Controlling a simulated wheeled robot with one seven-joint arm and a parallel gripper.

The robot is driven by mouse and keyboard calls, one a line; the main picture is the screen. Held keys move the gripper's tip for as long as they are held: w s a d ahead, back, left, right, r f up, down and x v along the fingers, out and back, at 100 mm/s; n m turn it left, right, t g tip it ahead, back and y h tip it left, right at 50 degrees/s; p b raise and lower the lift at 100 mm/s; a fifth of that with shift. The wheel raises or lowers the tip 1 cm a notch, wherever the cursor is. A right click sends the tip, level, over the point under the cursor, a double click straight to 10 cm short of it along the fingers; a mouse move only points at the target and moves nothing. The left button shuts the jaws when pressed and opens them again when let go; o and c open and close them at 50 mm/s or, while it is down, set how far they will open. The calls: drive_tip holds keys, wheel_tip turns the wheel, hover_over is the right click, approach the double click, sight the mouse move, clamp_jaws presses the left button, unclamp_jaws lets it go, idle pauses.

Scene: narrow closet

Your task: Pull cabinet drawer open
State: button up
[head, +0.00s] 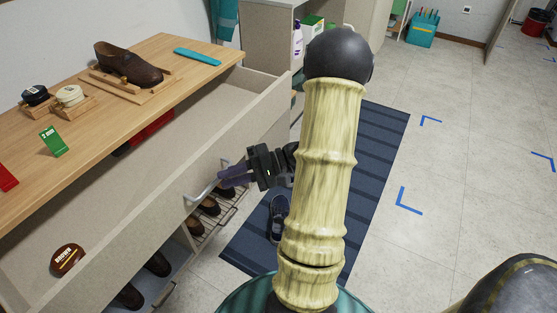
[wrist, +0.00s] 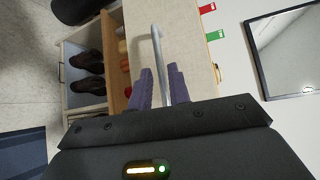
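The cabinet drawer (head: 150,218) stands well pulled out from under the wooden top, its inside showing. Its grey bar handle (head: 203,190) is on the front panel. My gripper (head: 222,179) is at the handle's right end, in front of the panel. In the wrist view, the handle (wrist: 157,48) runs between the two purple fingers of my gripper (wrist: 160,70). A gap shows between the bar and the left finger, so the fingers are around the handle but apart. Whether either finger touches it is unclear.
Shoe racks are below. A dark striped mat (head: 378,140) and open floor lie right.

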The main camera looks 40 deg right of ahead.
drive_tip(key=p+v, duration=0.1)
drive_tip(key=v, duration=1.1)
drive_tip(key=shift+s+d+p, duration=0.2)
drive_tip(key=shift+d+p, duration=0.1)
drive_tip(key=shift+d, duration=0.05)
drive_tip(key=shift+s+r, duration=0.15)
drive_tip(key=shift+a, duration=0.1)
